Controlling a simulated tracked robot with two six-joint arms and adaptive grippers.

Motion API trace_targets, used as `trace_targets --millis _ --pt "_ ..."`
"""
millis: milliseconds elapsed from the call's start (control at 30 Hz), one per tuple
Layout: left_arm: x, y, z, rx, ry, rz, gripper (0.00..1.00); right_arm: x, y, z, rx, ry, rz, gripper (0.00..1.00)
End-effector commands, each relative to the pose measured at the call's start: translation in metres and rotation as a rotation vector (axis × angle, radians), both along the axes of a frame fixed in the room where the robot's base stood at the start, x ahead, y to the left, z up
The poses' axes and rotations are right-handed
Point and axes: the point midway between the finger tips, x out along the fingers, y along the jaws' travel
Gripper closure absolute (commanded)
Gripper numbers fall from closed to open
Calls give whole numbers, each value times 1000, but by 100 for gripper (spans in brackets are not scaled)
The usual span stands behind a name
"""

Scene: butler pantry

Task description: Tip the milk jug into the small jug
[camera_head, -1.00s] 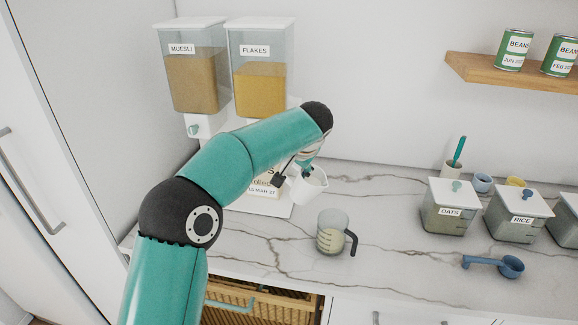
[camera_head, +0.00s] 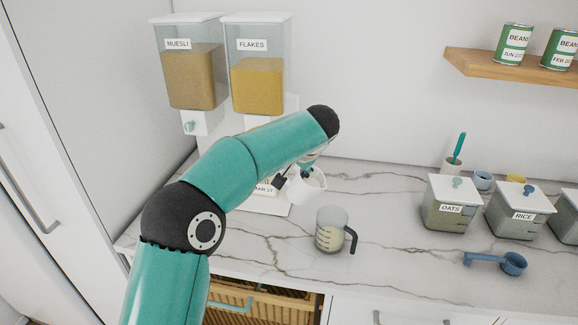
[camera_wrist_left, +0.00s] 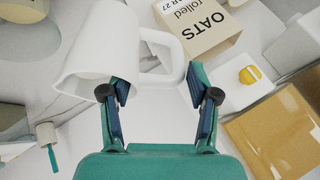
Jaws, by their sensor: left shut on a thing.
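A white jug (camera_head: 309,189), which looks like the milk jug, is in my left gripper (camera_head: 298,172) above the marble counter. In the left wrist view the white jug (camera_wrist_left: 112,45) stands at the left with its handle between the fingers of my left gripper (camera_wrist_left: 158,90), shut on it. Its contents are not clear. A clear jug (camera_head: 331,231) with a dark handle on the right stands upright on the counter, below and to the right of the white jug, apart from it. It holds some cream-coloured liquid and has measuring marks. My right gripper is not in view.
Muesli (camera_head: 190,75) and flakes (camera_head: 258,80) dispensers stand behind my arm. An oats box (camera_wrist_left: 200,25) lies close to the gripper. Oats (camera_head: 449,207) and rice (camera_head: 517,213) canisters and a blue scoop (camera_head: 512,263) are at the right. The counter between is clear.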

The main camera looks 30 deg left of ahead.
Motion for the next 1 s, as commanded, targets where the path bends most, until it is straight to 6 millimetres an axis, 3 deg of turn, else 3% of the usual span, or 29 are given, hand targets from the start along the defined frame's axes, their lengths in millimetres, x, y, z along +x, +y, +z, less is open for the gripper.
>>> trace_targets --millis 1000 --pt "0 -2 -12 79 -8 0 100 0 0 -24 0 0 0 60"
